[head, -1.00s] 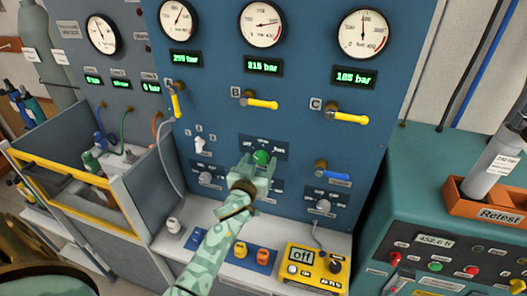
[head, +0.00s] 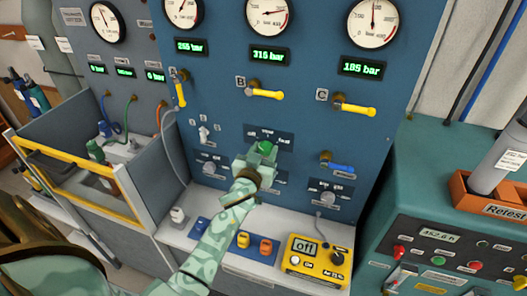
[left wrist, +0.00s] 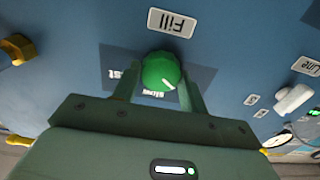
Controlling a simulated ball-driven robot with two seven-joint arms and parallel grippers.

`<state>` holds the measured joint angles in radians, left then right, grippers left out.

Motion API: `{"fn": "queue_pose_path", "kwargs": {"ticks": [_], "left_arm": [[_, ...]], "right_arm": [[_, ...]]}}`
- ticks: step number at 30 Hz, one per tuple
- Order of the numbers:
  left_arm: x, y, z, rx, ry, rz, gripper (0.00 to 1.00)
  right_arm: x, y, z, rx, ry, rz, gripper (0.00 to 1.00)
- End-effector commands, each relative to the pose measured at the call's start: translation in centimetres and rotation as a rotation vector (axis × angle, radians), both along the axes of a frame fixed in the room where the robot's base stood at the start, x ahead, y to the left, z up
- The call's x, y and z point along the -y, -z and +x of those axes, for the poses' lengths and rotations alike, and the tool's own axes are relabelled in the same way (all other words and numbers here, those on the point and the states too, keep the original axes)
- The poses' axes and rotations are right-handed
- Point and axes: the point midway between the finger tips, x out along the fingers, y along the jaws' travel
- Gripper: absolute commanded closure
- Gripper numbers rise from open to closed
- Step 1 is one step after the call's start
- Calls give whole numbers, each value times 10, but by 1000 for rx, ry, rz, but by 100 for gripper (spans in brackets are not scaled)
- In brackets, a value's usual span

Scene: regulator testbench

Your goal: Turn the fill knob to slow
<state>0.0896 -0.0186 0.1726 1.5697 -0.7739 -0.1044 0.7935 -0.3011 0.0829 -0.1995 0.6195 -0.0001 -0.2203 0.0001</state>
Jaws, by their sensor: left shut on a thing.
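The green fill knob (head: 266,147) sits on a dark plate on the blue panel; in the left wrist view the knob (left wrist: 160,72) shows large, with an upside-down "Fill" label (left wrist: 172,22) above it. My left gripper (head: 262,157) is at the knob, its two fingers (left wrist: 158,92) on either side and shut on it. The knob's white mark points to the lower right in the wrist view, between the upside-down slow label (left wrist: 153,93) and the side covered by the right-hand finger. The fast label (left wrist: 116,75) is partly hidden at left. My right gripper is not in view.
Yellow lever valves B (head: 265,93) and C (head: 354,106) are above the knob; a blue lever (head: 339,167) is to its right. A yellow meter (head: 316,262) reading "off" stands on the white shelf. Gauges line the panel top.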

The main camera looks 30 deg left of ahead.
Motion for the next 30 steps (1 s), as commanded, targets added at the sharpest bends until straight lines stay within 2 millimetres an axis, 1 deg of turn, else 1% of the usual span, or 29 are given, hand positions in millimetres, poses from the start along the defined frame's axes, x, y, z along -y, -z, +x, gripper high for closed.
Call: {"fn": "queue_pose_path", "kwargs": {"ticks": [5, 21, 30], "left_arm": [[0, 0, 0, -27, -1, 107, 80], [2, 2, 0, -143, -1, 591, 80], [2, 3, 0, -197, -1, 808, 80]], "right_arm": [[-1, 0, 1, 2, 0, 1, 100], [-5, 1, 1, 2, 0, 6, 100], [-4, 3, 1, 2, 0, 6, 100]]}}
